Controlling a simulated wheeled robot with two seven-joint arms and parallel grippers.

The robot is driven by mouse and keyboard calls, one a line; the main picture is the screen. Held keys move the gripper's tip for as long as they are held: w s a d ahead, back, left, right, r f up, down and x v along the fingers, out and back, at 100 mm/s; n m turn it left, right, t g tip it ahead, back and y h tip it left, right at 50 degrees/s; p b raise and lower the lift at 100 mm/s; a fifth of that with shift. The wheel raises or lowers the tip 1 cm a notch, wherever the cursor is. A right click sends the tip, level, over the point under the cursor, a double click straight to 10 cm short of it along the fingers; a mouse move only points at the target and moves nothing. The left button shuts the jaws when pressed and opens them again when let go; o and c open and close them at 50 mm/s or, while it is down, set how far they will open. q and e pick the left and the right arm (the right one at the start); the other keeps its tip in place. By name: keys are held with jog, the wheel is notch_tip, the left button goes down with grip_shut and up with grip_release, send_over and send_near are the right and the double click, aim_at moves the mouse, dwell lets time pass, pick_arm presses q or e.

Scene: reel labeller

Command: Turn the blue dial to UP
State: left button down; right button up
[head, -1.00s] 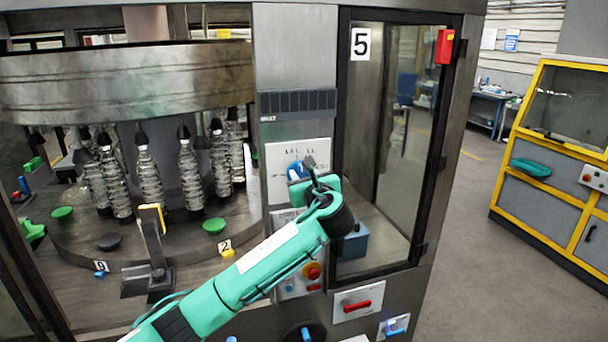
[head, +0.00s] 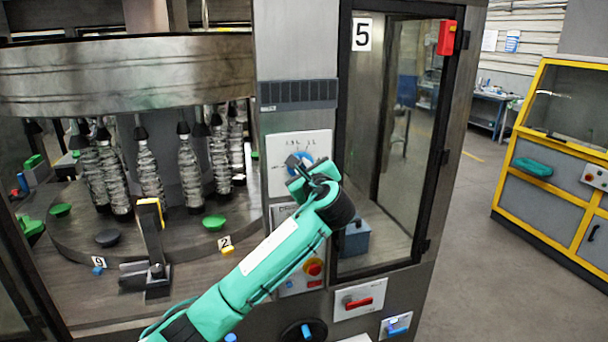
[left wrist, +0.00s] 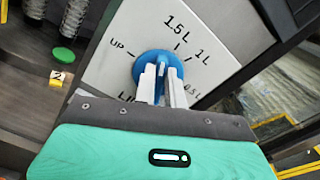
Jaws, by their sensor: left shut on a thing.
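The blue dial (head: 306,159) sits on a white plate (head: 312,142) on the machine's front post. In the left wrist view the dial (left wrist: 142,66) is round, with a raised grip. The plate there (left wrist: 190,75) reads UP at left, 1.5 L above, 1 L upper right and 0.5 L at right; a label at lower left is partly hidden. My left gripper (head: 298,165) is at the dial; in the wrist view its two pale fingers (left wrist: 162,82) are shut on the grip. The fingers hide much of the grip, so I cannot tell exactly where it points. My right gripper is not in view.
A glass door (head: 390,140) stands right of the post. Bottles (head: 189,168) stand on the carousel at left. Open floor lies at right.

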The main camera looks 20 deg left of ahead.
pick_arm(q)
jog(key=shift+s+a+f+n+b, duration=0.1)
jog(key=shift+f+n+b, duration=0.15)
jog(key=shift+n+b, duration=1.5)
jog(key=shift+s+a+f+n+b, duration=0.1)
jog(key=shift+f+n+b, duration=0.15)
jog(key=shift+n+b, duration=1.5)
jog(key=shift+a+f+n+b, duration=0.2)
jog(key=shift+n+b, duration=0.75)
jog(key=shift+n, duration=1.55)
jog(key=shift+d, duration=0.1)
jog(key=c, duration=1.5)
grip_release()
jog(key=shift+o, duration=0.2)
jog(key=shift+s, duration=0.1)
